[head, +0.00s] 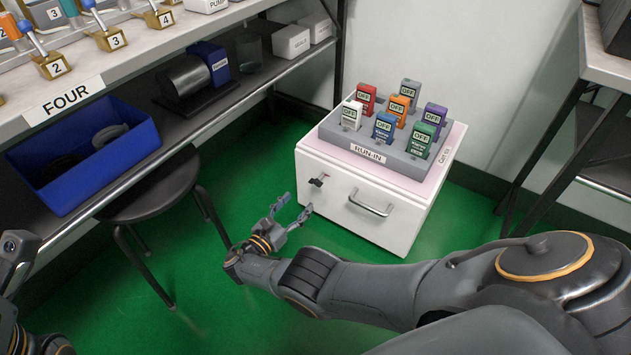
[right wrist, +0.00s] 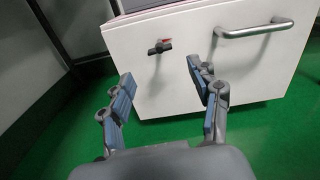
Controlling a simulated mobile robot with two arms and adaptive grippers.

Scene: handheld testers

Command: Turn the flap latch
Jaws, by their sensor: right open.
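The flap latch (head: 319,181) is a small dark handle with a red part on the upper left of the white cabinet's front (head: 345,212). It also shows in the right wrist view (right wrist: 159,47), lying roughly level. My right gripper (head: 294,208) is open and empty, in front of the cabinet and a little below and left of the latch. In the right wrist view my right gripper's fingers (right wrist: 160,86) stand apart, with the latch beyond and between them, not touched. My left arm shows only in part at the left edge; its gripper cannot be made out clearly.
A metal bar handle (head: 370,203) is right of the latch. A grey RUN-IN rack (head: 372,155) with several coloured testers sits on the cabinet. A black stool (head: 150,190) stands to the left, by a shelf with a blue bin (head: 110,165). Green floor is free before the cabinet.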

